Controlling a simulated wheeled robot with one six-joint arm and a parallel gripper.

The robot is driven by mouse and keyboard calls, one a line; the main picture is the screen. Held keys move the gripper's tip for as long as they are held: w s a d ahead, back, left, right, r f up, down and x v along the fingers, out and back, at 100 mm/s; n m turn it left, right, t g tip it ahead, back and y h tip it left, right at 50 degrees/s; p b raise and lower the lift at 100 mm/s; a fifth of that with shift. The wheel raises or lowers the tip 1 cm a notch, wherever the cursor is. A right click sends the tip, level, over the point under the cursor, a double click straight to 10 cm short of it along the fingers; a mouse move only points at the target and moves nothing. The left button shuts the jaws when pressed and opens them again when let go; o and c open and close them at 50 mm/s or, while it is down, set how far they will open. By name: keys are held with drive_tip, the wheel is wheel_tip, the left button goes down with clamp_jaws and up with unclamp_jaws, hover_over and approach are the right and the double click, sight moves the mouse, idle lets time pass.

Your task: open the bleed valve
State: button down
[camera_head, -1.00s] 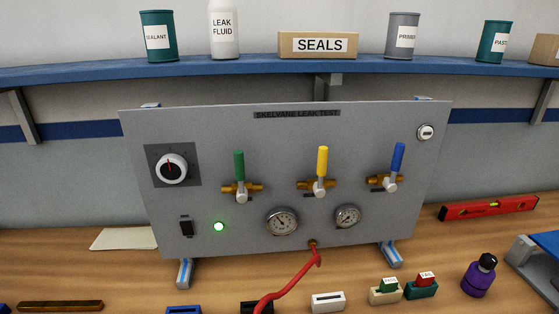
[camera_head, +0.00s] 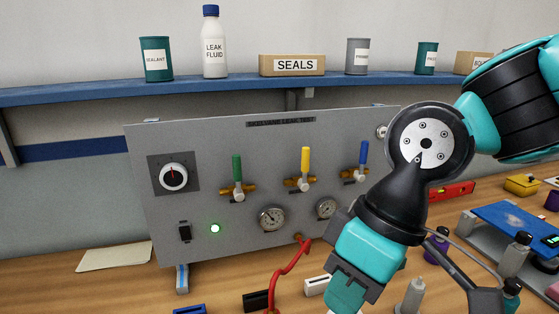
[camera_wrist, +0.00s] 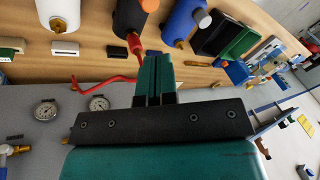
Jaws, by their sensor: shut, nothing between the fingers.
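The grey leak test panel (camera_head: 210,135) carries three valves with upright handles: green (camera_head: 237,168), yellow (camera_head: 305,163) and blue (camera_head: 363,153). Their labels are too small to read, so I cannot tell which is the bleed valve. My gripper (camera_head: 345,295) is low in front of the panel's right part, with its tips near the bottom edge of the head view. In the wrist view my gripper (camera_wrist: 154,62) is shut and empty, apart from the valves. One brass valve body (camera_wrist: 18,149) shows there at the left edge.
Two gauges (camera_head: 271,219) sit below the valves. A red hose (camera_head: 287,272) runs from the panel's bottom across the bench. Several bottles, including a black one (camera_wrist: 128,18), stand on the bench. A blue shelf (camera_head: 110,92) runs above the panel.

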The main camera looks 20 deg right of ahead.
sight(305, 168)
drive_tip(key=w+a+r+m+t+h+p, duration=0.1)
drive_tip(key=w+r+m+t+h+p, duration=0.1)
drive_tip(key=w, duration=1)
drive_tip(key=w+a+r+m+t+h+p, duration=0.2)
drive_tip(key=w+r+h, duration=0.5)
drive_tip(key=w, duration=0.6)
drive_tip(key=shift+r+m+t+p, duration=0.3)
drive_tip(key=shift+r+m+t, duration=0.55)
drive_tip(key=shift+m, duration=0.15)
drive_tip(key=shift+w+f, duration=0.1)
drive_tip(key=shift+w, duration=0.05)
drive_tip(key=w+d+f+p, duration=0.4)
drive_tip(key=w+d+f, duration=0.1)
drive_tip(key=d+f, duration=0.2)
drive_tip(key=shift+d+f+p, duration=0.35)
drive_tip(key=shift+d+f, duration=0.05)
drive_tip(key=shift+d, duration=0.05)
drive_tip(key=shift+w, duration=0.15)
